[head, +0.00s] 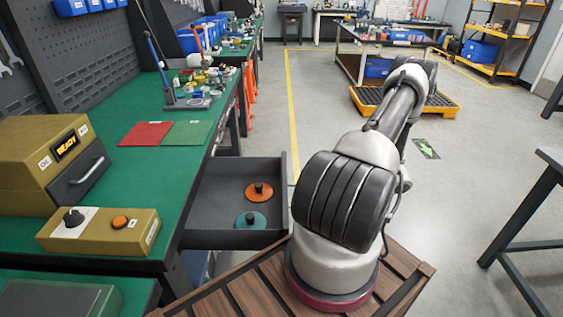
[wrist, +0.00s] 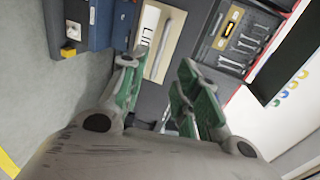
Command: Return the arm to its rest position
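My gripper (wrist: 160,88) shows in the wrist view with its green-padded fingers apart and nothing held between them. Past the fingers are wall fittings and the floor, seen at a tilt. In the head view my arm (head: 390,115) rises from its base and stretches forward and away, over the floor to the right of the green bench (head: 150,105). My gripper is not visible in the head view; the arm's far end hides it or it lies beyond it.
An open drawer (head: 215,200) left of my arm holds an orange disc (head: 258,192) and a teal disc (head: 251,220). A tan box reading READY (head: 40,150) and a button box (head: 100,230) stand on the bench. A yellow-edged pallet (head: 440,106) lies ahead; a dark table (head: 530,200) stands right.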

